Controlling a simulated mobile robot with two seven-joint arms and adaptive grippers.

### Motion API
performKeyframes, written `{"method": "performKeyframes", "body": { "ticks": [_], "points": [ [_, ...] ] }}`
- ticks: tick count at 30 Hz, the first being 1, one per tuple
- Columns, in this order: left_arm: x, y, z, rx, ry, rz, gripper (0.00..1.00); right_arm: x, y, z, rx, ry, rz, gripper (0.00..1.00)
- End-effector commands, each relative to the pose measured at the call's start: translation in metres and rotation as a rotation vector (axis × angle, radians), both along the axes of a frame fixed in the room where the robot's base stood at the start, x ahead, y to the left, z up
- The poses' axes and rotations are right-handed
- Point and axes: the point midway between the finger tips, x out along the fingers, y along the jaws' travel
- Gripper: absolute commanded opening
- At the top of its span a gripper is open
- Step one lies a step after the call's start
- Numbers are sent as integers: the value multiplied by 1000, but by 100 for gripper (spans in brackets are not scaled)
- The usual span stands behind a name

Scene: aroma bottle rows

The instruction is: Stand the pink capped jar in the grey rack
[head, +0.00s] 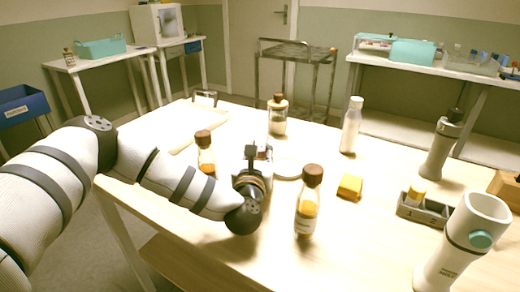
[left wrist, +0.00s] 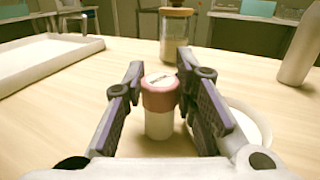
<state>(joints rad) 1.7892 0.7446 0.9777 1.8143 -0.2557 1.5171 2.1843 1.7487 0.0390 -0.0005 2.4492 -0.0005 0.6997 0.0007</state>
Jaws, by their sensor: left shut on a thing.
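The pink capped jar (left wrist: 160,95) has a pink lid with a pale label on top and a whitish body. In the left wrist view it is upright between the fingers of my left gripper (left wrist: 165,100), which is shut on it. In the head view my left gripper (head: 256,158) is over the middle of the table and mostly hides the jar. I cannot tell whether the jar's base touches the table. The grey rack (head: 422,214) is at the right of the table, with a yellow-capped jar (head: 416,194) in it. My right gripper is not in view.
A white dish (head: 288,168) is just right of the jar. A tall white device (head: 461,245) is close to the rack's front.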

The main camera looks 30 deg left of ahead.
Motion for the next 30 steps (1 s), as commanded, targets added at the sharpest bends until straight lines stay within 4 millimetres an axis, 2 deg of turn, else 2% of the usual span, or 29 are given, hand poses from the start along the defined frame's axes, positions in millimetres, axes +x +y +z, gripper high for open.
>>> {"method": "performKeyframes", "body": {
  "ticks": [3,4,6,14,17,20,30],
  "points": [
    [0,0,-6,0,3,1,7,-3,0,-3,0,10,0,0],
    [0,0,-5,0,2,1,30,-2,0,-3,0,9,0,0],
    [0,0,-4,0,1,1,46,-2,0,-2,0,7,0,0],
    [0,0,-3,0,0,0,46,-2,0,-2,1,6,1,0],
    [0,0,5,0,-5,0,46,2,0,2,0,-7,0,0],
    [-16,-6,1,-1,1,-2,46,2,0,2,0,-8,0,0],
    [-92,-35,0,-1,4,-2,46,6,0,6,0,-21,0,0]
  ]
}}
